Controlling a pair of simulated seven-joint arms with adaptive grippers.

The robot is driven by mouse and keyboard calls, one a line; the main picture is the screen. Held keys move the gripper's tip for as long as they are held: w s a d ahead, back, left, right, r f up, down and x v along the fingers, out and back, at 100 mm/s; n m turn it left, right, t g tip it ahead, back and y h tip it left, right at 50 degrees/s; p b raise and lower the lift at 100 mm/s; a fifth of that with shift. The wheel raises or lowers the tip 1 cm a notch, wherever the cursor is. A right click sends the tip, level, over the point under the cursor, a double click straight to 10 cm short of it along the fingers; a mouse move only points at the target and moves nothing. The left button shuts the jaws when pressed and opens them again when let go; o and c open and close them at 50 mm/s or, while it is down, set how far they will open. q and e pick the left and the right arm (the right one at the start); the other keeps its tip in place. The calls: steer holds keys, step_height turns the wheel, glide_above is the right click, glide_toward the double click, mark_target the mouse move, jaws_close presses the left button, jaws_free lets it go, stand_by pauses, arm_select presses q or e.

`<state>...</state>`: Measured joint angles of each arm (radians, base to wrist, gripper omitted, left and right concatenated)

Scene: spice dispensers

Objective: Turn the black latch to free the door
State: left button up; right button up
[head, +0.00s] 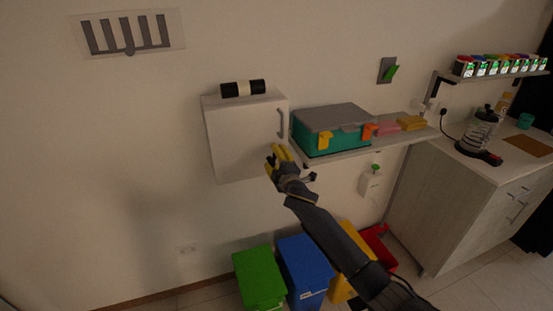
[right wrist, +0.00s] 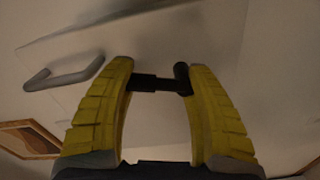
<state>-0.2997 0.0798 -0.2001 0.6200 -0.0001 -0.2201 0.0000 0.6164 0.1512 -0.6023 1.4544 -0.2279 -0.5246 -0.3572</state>
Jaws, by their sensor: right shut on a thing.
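The white wall cabinet (head: 235,140) hangs in the middle of the head view, its door closed, with a grey handle (head: 281,122) on its right side. My right gripper (head: 276,155) is at the cabinet's lower right corner. In the right wrist view the black latch (right wrist: 157,83) lies between the yellow fingers of my right gripper (right wrist: 157,75), which is shut on it. The door handle (right wrist: 65,78) shows to the left there. In the head view the latch is hidden behind the gripper. My left gripper is not in view.
Green (head: 258,278) and blue (head: 305,268) bins stand below.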

steer(key=shift+s+a+r+n, duration=0.1)
steer(key=shift+a+r+n, duration=0.2)
steer(key=shift+n, duration=0.7)
steer(key=shift+a+r+n, duration=0.2)
steer(key=shift+a+n, duration=0.05)
steer(key=shift+n, duration=0.75)
steer(key=shift+c, duration=0.2)
steer(key=shift+a, duration=0.1)
steer(key=o, duration=1.1)
steer(key=shift+s, duration=0.1)
steer(key=shift+c, duration=0.2)
steer(key=o, duration=0.5)
steer(key=shift+f, duration=0.25)
steer(key=shift+c, duration=0.2)
steer(key=shift+f, duration=0.1)
steer(key=shift+s+d, duration=0.2)
steer(key=shift+s, duration=0.35)
steer(key=v, duration=1)
steer(key=shift+s, duration=0.4)
